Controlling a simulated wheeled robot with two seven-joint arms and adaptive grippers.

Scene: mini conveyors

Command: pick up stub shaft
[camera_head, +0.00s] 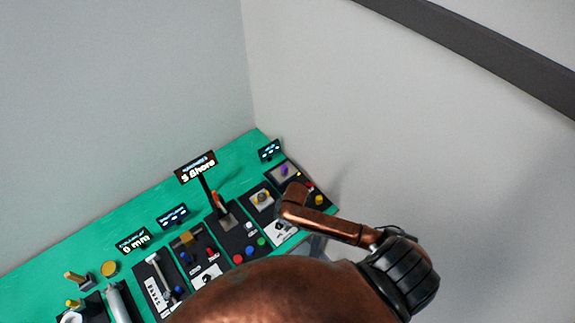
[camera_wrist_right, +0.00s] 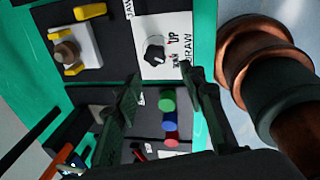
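A short brown-grey cylinder that may be the stub shaft (camera_wrist_right: 67,52) stands on a white block between two yellow pieces, at the upper left of the right wrist view. In the head view my copper arm hides much of the near bench. My left gripper is not in view.
A white panel with a black knob (camera_wrist_right: 154,55) lies beyond the fingertips. Green (camera_wrist_right: 167,104), blue and red buttons sit between the fingers. A display on a pole (camera_head: 196,167) rises from the green bench (camera_head: 245,150). Other stations line the bench to the left.

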